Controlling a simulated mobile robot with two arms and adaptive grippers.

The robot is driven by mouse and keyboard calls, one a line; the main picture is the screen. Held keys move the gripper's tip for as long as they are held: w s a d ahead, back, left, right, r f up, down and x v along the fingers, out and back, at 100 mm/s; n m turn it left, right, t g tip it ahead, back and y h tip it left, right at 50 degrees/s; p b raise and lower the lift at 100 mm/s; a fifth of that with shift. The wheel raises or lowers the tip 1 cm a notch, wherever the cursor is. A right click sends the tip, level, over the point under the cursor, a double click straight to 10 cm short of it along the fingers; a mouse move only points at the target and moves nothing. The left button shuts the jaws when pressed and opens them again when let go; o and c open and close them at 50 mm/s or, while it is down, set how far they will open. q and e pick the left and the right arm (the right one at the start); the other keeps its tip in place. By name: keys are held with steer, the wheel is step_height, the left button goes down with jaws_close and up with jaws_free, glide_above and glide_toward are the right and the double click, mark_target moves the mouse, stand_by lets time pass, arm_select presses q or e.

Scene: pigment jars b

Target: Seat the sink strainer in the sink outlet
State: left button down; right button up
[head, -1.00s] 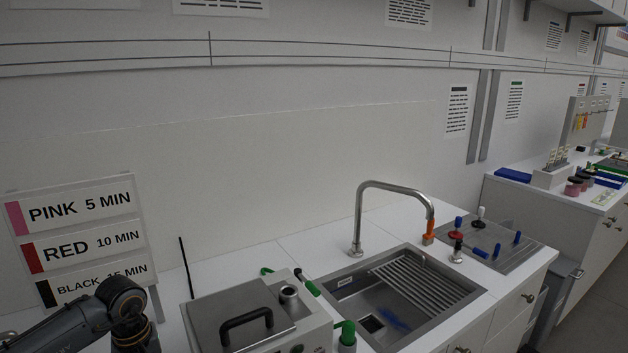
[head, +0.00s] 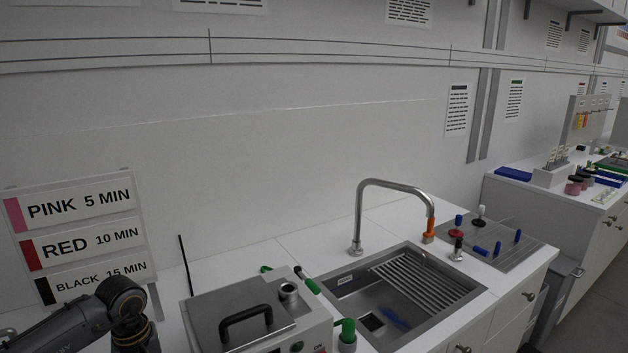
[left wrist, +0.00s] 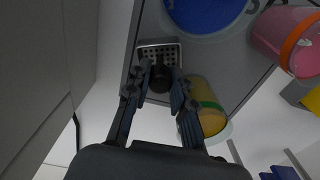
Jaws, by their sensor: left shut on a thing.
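The sink (head: 345,300) is set in the white counter. Its square dark outlet (head: 372,321) shows in the basin floor, uncovered. The sink strainer (left wrist: 147,46) is a square metal plate with holes and a dark knob, seen in the left wrist view. My left gripper (left wrist: 161,82) is shut on the strainer's knob, with a finger on each side of it. In the head view my left arm comes in at the lower left, and its gripper is out of the frame. My right gripper is in neither view.
A blue item (head: 393,318) lies in the basin beside the outlet. A ribbed drainer rack (head: 430,283) covers its right part, and a tall tap (head: 359,215) stands behind. A lidded machine (head: 245,318) stands left of the sink. Blue (left wrist: 205,15), pink (left wrist: 285,40) and yellow (left wrist: 207,100) jars are near my left gripper.

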arm_select(q)
steer(key=shift+r, duration=0.1)
steer(key=shift+r+p, duration=1.65)
steer(key=shift+r, duration=1.75)
